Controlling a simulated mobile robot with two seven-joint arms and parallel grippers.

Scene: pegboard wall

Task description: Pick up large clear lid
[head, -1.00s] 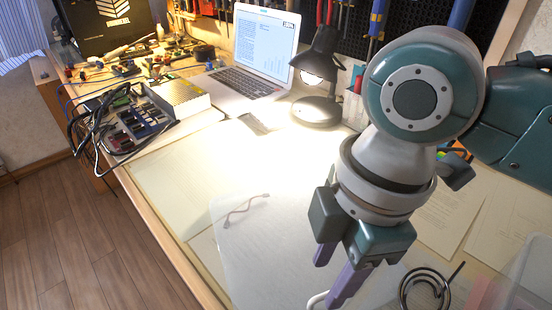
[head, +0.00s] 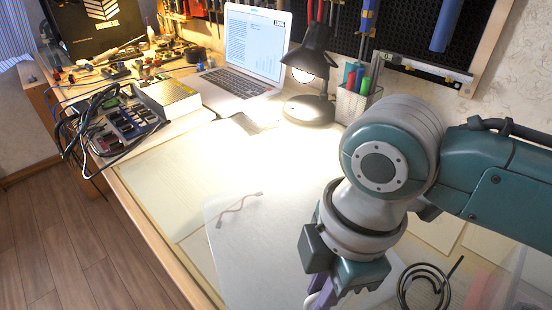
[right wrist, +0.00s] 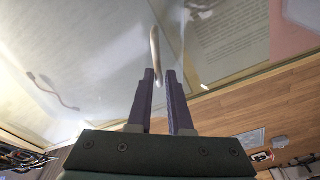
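The large clear lid (head: 245,245) appears as a pale, translucent sheet with a rounded corner, lying on the worktable in front of the lamp; my right arm and the picture edge hide part of it. It also fills much of the left side in the right wrist view (right wrist: 90,60). A slim whitish handle (right wrist: 156,50) rises there between the purple fingers of my right gripper (right wrist: 160,75). The fingers are apart, with space beside the handle; I see no firm contact. In the head view the right gripper (head: 322,298) is low over the lid, fingertips cut off. My left gripper is out of view.
A wavy cord (head: 238,208) lies at the lid's far part. A lit lamp (head: 310,80), laptop (head: 245,60) and pen holder (head: 352,104) stand behind. A dark coil (head: 424,285) sits right of the gripper. Electronics and cables (head: 115,120) are at left.

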